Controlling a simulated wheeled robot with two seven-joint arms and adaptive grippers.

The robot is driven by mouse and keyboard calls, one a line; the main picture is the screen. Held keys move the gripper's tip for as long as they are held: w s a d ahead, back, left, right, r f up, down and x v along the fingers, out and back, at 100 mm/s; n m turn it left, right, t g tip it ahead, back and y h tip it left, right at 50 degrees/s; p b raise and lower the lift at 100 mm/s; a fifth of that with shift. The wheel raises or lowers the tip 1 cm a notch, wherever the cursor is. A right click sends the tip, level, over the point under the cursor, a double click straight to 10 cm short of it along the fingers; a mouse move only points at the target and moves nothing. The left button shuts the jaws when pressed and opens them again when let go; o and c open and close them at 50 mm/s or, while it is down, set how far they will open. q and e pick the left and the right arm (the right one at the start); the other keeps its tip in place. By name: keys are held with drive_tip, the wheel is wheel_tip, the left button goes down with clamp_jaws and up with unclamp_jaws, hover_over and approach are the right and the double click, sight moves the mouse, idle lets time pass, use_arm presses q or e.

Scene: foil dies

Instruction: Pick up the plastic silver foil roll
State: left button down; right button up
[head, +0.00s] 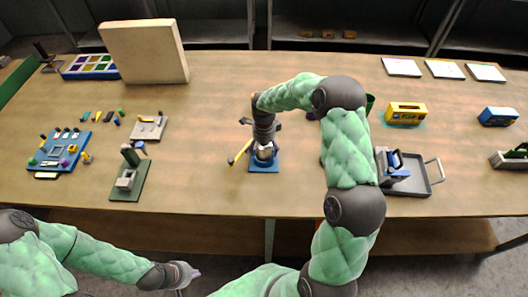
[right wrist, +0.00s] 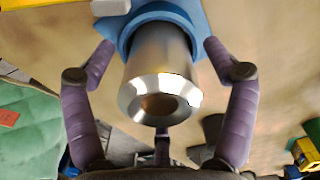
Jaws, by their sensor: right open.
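A silver roll with a hollow end (right wrist: 160,85) stands on a blue base (right wrist: 200,14) in the right wrist view. In the head view the roll (head: 264,153) is partly covered by my right gripper (head: 263,143), which points down over the blue base (head: 264,168). My left gripper (head: 190,273) hangs low in front of the table's edge, away from the roll. Its finger opening is too small to make out.
A yellow bar (head: 240,152) sticks out beside the blue base. A green stand (head: 130,178) and a blue board (head: 62,152) are on the left. A grey tray (head: 418,188) and a yellow box (head: 405,112) lie right of my arm.

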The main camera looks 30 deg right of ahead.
clamp_jaws()
drive_tip(key=shift+r, duration=0.1)
